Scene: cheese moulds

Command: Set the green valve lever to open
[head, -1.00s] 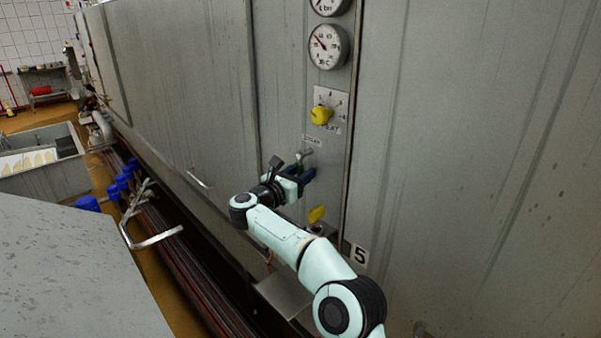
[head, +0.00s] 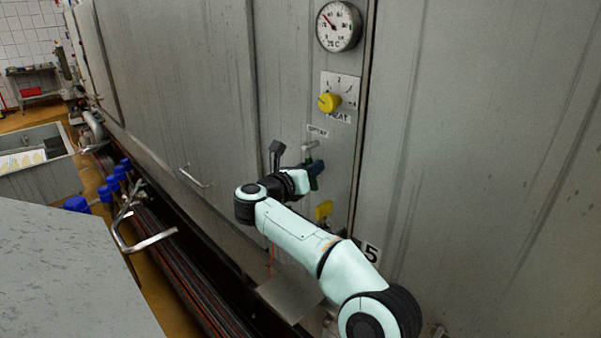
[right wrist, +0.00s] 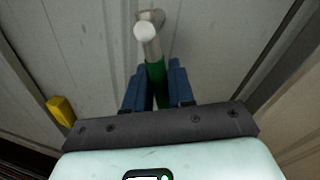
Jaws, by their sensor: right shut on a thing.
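The green valve lever (right wrist: 156,78) shows in the right wrist view between the blue fingers of my right gripper (right wrist: 157,92), which is shut on it. The lever runs up to a pale metal valve body (right wrist: 148,38) on the grey wall. In the head view, my right gripper (head: 316,172) is at the valve, just below its metal fitting (head: 309,146); only a little green shows there, and the fingers hide most of the lever. My left gripper is not in view.
A yellow knob (head: 329,102) and a round gauge (head: 338,27) sit above the valve on the panel. A yellow lever (head: 323,210) is below it. A grey surface (head: 60,270) fills the lower left, and blue-capped valves (head: 77,204) line the pipes.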

